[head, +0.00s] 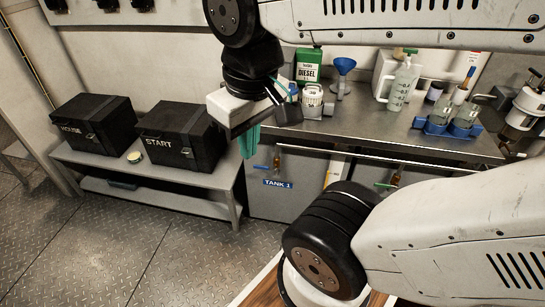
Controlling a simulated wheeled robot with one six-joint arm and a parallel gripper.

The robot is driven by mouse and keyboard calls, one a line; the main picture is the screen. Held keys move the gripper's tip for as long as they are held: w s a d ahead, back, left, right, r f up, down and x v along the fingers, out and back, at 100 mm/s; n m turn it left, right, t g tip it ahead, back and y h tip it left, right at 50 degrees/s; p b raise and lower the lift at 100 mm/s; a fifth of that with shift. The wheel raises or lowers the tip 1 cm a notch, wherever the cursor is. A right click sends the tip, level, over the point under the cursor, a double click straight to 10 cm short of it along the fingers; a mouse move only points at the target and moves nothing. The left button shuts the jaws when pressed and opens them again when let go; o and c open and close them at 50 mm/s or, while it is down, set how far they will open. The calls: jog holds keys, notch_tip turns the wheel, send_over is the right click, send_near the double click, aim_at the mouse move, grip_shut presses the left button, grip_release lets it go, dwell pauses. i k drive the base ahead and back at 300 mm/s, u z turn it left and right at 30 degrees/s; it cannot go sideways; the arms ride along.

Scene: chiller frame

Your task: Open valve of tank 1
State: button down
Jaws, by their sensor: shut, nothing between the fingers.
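The tank 1 valve (276,163) is a small brass fitting on the grey front panel under the steel counter. Its blue handle (262,168) points left, roughly level. The blue TANK 1 label (277,184) sits just below it. My gripper (246,150) has teal fingers, points down and is shut and empty. In the picture it is just up and left of the valve; it looks apart from the handle, but the depth gap is hard to judge. A second brass valve (397,177) with a green handle (384,185) is farther right, partly near my arm.
The steel counter (370,125) above holds a green DIESEL can (308,66), a blue funnel (344,68), a clear jug (402,83) and blue-based flasks (445,128). Black HOUSE (94,125) and START (180,136) boxes stand on a bench at left. Floor in front is clear.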

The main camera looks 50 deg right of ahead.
aim_at(254, 166)
jog(key=z, duration=0.45)
jog(key=i, duration=0.6)
jog(key=u, duration=0.35)
jog(key=k, duration=0.6)
jog(key=z, duration=0.7)
